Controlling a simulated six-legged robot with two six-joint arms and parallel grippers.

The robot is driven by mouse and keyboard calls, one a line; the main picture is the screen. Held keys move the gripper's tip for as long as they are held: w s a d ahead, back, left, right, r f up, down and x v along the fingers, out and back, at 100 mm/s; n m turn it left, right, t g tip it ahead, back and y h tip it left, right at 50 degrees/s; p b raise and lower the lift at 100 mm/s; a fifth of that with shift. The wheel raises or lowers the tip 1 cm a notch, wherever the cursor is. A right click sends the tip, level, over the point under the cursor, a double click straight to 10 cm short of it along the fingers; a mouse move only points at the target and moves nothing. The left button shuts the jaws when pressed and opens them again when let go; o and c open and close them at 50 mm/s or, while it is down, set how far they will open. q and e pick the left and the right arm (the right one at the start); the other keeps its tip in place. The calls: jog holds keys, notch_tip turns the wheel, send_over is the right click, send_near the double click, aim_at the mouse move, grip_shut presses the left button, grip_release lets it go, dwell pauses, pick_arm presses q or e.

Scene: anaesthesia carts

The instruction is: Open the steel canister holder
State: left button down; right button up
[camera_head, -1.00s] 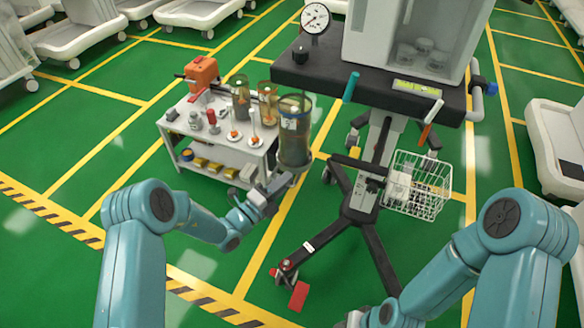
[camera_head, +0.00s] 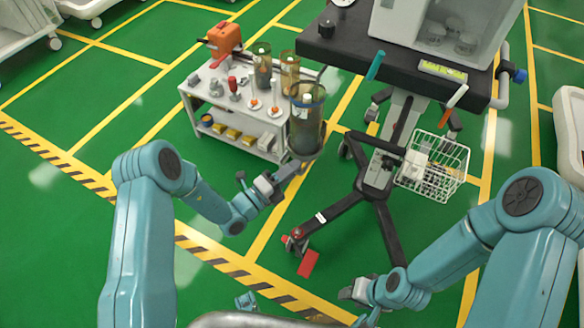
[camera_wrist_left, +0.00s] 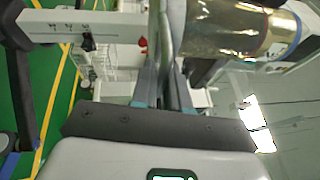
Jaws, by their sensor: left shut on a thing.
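A tall transparent canister (camera_head: 307,122) with an amber-tinted top and dark lower part stands near the middle of the head view. It also shows in the left wrist view (camera_wrist_left: 235,28), lying across the upper right. My left gripper (camera_head: 292,172) is just below and left of the canister's base. In the left wrist view its fingers (camera_wrist_left: 168,88) are close together on a thin steel bar (camera_wrist_left: 165,35) beside the canister, which I take as part of the steel canister holder. The holder's joint is hidden. My right gripper (camera_head: 358,292) is low in the head view, its fingers unclear.
A white trolley (camera_head: 255,140) with smaller canisters and tools stands behind the left gripper. To the right stands the anaesthesia cart's black top (camera_head: 400,50), with a wire basket (camera_head: 435,170) and dark legs (camera_head: 345,205).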

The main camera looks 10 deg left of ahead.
pick_arm(q)
jog(key=c, duration=1.2)
grip_release()
jog(key=shift+a, duration=0.1)
jog(key=p+v, duration=0.1)
jog(key=v, duration=1.5)
jog(key=shift+p, duration=0.35)
jog(key=shift+s, duration=0.15)
